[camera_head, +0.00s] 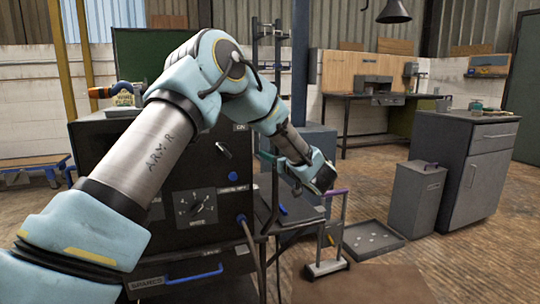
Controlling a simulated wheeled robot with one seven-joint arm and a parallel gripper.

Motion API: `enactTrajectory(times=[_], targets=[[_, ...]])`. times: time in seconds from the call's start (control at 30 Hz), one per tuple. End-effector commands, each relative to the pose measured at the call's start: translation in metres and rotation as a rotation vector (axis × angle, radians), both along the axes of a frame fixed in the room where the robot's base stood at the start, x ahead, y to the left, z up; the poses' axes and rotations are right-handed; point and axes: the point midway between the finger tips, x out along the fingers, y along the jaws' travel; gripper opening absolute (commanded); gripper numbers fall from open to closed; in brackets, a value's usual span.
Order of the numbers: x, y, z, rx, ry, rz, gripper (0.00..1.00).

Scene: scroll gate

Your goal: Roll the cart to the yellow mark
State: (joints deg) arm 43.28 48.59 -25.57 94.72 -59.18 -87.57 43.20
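A small upright cart (326,267) stands on the wooden floor right of centre. It has thin grey posts, a pale low base and a purple bar (335,192) across its top. A small yellow patch shows low between the posts; I cannot tell what it belongs to. My gripper (326,184) is at the end of my light-blue arm, pointing down and right, close to the left end of the purple bar. I cannot tell whether it touches the bar, and its fingers are too dark and small to read. I see no clear yellow mark on the floor.
A dark cabinet (190,205) with a dial and blue drawer handle fills the left. A low grey tray (373,239) lies right of the cart, with a grey bin (415,200) and a drawer unit (480,170) beyond. A brown mat (365,285) covers the floor in front.

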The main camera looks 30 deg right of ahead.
Motion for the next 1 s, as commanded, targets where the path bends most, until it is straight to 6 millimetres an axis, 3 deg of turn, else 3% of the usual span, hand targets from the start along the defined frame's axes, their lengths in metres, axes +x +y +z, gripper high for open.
enactTrajectory(times=[0.03, 0.27, 1.0], targets=[[-0.0001, 0.0000, 0.0001, 0.000, 0.000, 0.000, 0.27], [-0.0001, 0.0002, 0.0001, 0.000, 0.000, 0.000, 0.01], [-0.0002, 0.0005, -0.0001, 0.000, 0.000, 0.001, 0.00]])
